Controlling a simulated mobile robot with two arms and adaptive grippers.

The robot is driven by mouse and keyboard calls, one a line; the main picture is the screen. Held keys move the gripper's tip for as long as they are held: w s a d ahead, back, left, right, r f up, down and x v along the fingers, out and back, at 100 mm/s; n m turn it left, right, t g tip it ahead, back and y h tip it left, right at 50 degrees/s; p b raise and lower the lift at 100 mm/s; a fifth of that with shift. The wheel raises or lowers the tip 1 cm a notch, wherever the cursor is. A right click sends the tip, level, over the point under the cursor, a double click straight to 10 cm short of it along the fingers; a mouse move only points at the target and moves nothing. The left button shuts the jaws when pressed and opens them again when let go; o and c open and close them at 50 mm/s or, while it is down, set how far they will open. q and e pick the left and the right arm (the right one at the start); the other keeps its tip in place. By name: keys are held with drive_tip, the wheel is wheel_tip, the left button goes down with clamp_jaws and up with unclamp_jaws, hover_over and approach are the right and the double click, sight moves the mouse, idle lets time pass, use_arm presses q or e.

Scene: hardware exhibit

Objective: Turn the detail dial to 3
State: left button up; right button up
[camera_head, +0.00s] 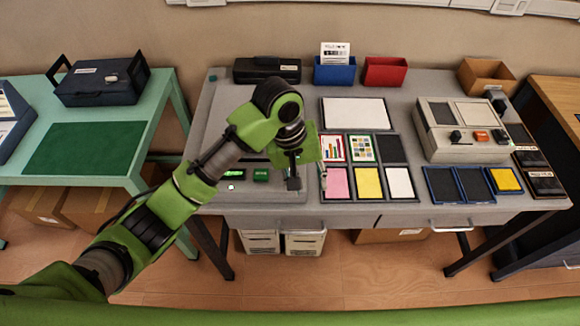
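My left gripper (294,181) points down over the grey machine (215,130) on the left part of the grey desk. Its dark tip is close to the machine's front right, next to a green button (260,174) and a small lit green display (234,173). I cannot tell whether it touches anything or how its fingers stand. No dial can be made out on this machine; my arm covers much of it. A beige control box (465,150) on the right has a few small knobs or buttons, with labels too small to read. My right gripper is not in view.
Pink, yellow and white pads and picture cards lie in dark trays (368,200) right of my gripper. Blue (334,74) and red (384,74) bins and a black case (267,68) stand behind. A green table (150,115) is left, a wooden one (553,95) right.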

use_arm(q)
drive_tip(key=w+a+r+n+y, duration=0.35)
drive_tip(key=w+r, duration=0.35)
drive_tip(key=r, duration=0.3)
drive_tip(key=shift+n, duration=0.45)
drive_tip(key=f, duration=0.4)
drive_tip(key=f+p, duration=0.1)
drive_tip(key=f, duration=0.4)
drive_tip(key=f+p, duration=0.1)
drive_tip(key=f, duration=0.4)
drive_tip(key=shift+s+a, duration=0.1)
drive_tip(key=shift+a, duration=0.25)
clamp_jaws()
